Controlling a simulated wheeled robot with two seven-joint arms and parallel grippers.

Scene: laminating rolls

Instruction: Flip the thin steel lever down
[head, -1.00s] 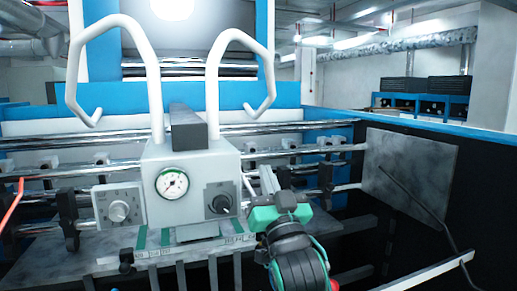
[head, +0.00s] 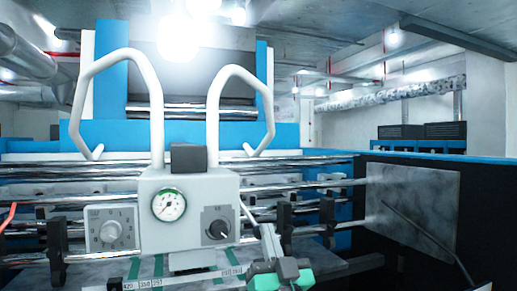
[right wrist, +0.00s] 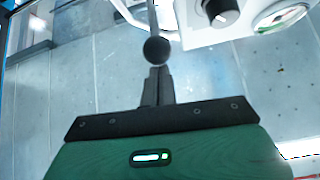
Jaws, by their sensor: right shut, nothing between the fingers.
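The thin steel lever (head: 248,213) slants down to the right from the right side of the grey control box in the head view. In the right wrist view the lever (right wrist: 134,17) shows as a thin rod ending in a black ball knob (right wrist: 157,50). My right gripper (head: 266,232) is at the lower right of the box, close to the lever's lower end. Its fingers (right wrist: 157,72) are shut and empty, with their tips just below the knob in the wrist view. I cannot tell whether they touch it. My left gripper is out of view.
Steel rollers (head: 320,187) run across behind. A grey plate (head: 415,200) with a dark rod stands at the right.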

